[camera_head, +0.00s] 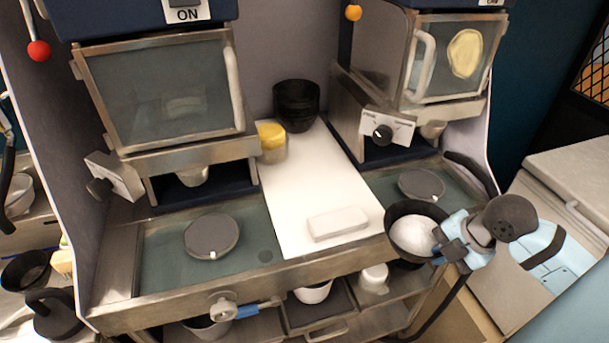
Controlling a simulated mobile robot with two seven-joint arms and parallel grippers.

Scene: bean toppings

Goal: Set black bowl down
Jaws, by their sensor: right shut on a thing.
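A black bowl (397,243) with a white mass in it is at the front right edge of the counter (372,262). My right gripper (440,243) comes in from the right and is shut on the bowl's right side. The bowl looks roughly level; I cannot tell whether its underside touches anything. More black bowls (297,108) stand nested at the back of the white board (310,190). My left gripper is not in view.
Round grey discs lie under the left machine (211,236) and right machine (421,184). A white block (338,223) lies at the board's front. A yellow-lidded jar (272,143) stands at the back. The board's middle is clear. Open shelves below hold cups.

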